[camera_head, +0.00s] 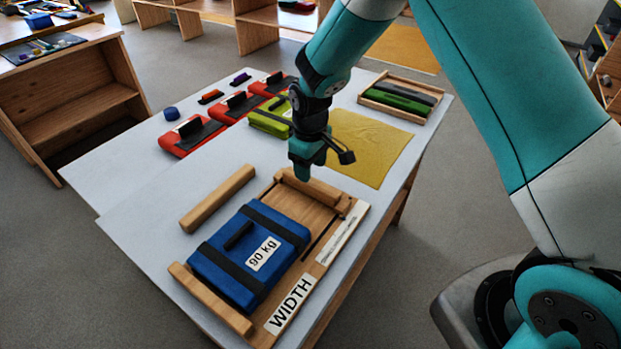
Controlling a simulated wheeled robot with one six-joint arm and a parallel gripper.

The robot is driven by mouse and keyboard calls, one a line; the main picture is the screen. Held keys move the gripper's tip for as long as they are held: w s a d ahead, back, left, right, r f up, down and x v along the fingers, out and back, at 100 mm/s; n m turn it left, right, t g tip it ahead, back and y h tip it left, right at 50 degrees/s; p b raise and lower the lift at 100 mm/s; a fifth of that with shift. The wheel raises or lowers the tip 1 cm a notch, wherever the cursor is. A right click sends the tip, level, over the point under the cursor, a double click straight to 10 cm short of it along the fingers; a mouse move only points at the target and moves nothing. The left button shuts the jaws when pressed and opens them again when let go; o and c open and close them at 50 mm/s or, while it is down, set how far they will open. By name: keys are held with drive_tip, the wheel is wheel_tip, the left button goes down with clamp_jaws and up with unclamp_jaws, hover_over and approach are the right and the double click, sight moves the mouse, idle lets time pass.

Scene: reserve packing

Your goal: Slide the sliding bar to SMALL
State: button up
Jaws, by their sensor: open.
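A wooden gauge (320,221) marked WIDTH lies on the white table. A wooden bar (318,190) crosses its far end and looks like the sliding bar. Another wooden bar (208,300) crosses its near end. A blue case (225,271) labelled 90 kg, with black straps and handle, lies on the gauge against or close to the near bar. Bare wood shows between the case and the far bar. A white strip (343,232) on the right edge has print too small to read, so I cannot make out SMALL. My gripper (301,174) points down, open and empty, just above the far bar.
A loose wooden bar (218,198) lies left of the gauge. Behind are red cases (192,136), a lime case (268,118), a yellow mat (372,150) and a wooden tray (402,98) of dark and green cases.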

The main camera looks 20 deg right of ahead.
sight(311, 187)
wheel_tip(311, 187, down, 6)
drive_tip(key=shift+r+p, duration=0.1)
drive_tip(key=shift+p, duration=0.4)
